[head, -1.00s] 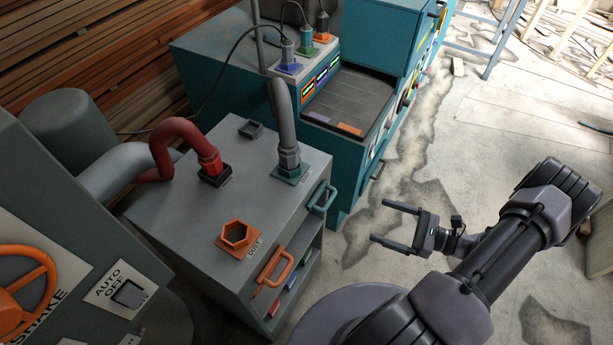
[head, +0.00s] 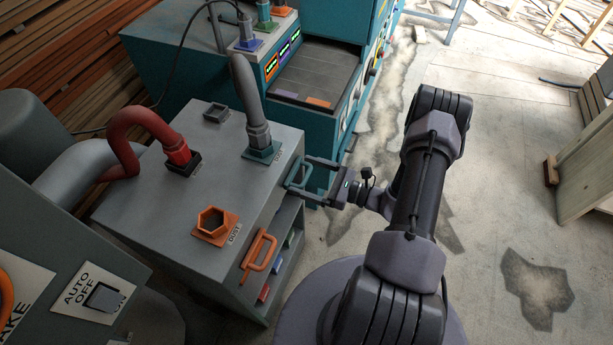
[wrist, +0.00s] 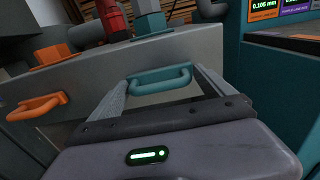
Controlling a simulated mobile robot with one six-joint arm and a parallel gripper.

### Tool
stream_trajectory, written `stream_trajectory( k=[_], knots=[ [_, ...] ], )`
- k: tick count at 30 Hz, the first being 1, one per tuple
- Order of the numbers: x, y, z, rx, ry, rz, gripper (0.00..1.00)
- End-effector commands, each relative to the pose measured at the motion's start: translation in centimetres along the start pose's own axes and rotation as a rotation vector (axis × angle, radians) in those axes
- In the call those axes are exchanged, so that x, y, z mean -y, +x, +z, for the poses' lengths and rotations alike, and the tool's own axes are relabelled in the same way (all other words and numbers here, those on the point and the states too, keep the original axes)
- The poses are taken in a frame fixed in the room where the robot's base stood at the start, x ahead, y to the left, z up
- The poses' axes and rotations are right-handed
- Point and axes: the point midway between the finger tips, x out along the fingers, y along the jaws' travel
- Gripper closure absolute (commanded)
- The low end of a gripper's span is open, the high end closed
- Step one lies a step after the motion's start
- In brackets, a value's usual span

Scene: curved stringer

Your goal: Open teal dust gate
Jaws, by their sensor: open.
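The teal handle (head: 296,174) of the teal dust gate sits on the upper right side of the grey cabinet, beside the teal collar (head: 263,150) marked DUST. A grey hose (head: 247,92) rises from that collar. My gripper (head: 299,174) is open, reaching in from the right with its two fingers around the ends of the teal handle. In the wrist view, the teal handle (wrist: 160,79) lies between the tips of my open gripper (wrist: 161,76), one finger on either side. Contact between fingers and handle cannot be told.
An orange handle (head: 258,256) and an orange DUST port (head: 212,225) are nearer on the grey cabinet (head: 150,220). A red hose (head: 130,125) plugs into its top. A teal machine (head: 170,75) stands behind.

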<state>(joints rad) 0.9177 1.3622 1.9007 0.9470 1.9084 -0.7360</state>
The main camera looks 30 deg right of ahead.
Motion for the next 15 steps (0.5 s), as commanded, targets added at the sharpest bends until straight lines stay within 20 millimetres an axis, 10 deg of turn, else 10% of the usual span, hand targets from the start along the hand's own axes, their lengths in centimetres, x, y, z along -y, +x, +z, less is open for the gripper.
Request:
stream_trajectory(
  k=[8,15],
  knots=[
    [0.01,0.13,0.03,0.0,0.0,0.0,0.09],
    [0.05,0.11,0.03,0.0,0.0,-0.001,0.57]
  ],
)
